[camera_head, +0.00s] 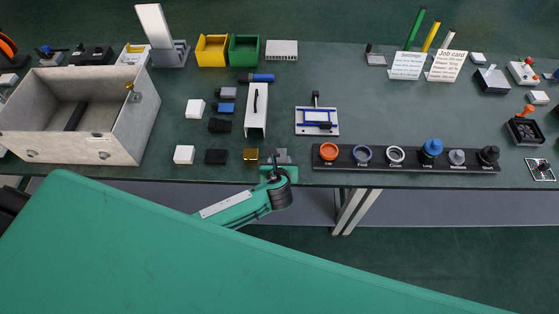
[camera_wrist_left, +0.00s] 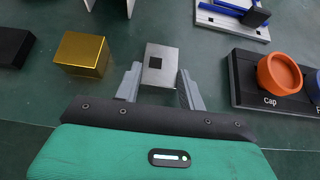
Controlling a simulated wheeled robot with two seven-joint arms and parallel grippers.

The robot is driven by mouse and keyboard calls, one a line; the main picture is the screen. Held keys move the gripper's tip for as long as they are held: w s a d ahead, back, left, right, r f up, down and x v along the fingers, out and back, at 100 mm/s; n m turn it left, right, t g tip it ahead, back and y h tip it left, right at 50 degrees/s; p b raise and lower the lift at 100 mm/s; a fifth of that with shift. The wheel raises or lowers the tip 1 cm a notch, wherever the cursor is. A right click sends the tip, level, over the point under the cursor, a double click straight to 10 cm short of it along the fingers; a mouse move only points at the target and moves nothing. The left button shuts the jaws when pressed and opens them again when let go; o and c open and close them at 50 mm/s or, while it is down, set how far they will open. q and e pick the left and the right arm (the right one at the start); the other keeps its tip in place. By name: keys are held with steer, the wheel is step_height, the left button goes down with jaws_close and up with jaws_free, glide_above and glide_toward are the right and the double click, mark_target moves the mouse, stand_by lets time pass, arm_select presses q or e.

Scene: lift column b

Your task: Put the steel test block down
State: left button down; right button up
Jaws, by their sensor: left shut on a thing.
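The steel test block (camera_wrist_left: 161,62) is a small grey metal block with a dark square on its top. My left gripper (camera_wrist_left: 160,82) is shut on it, with one finger on each side. In the head view the block (camera_head: 283,156) shows only in part, just beyond my left gripper (camera_head: 279,166) at the front edge of the bench. Whether the block touches the bench top or hangs slightly above it, I cannot tell. My right gripper is not in view.
A brass block (camera_wrist_left: 84,54) stands close left of the gripper, with a black block (camera_head: 216,157) farther left. The labelled black rail (camera_head: 330,165) with its orange cap (camera_wrist_left: 279,74) is to the right.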

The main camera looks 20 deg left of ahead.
arm_select(q)
steer(key=c, duration=0.8)
jaws_free()
steer(key=shift+c, duration=0.2)
steer(key=shift+s, duration=0.1)
steer(key=v, duration=1.2)
steer(key=shift+b, duration=0.45)
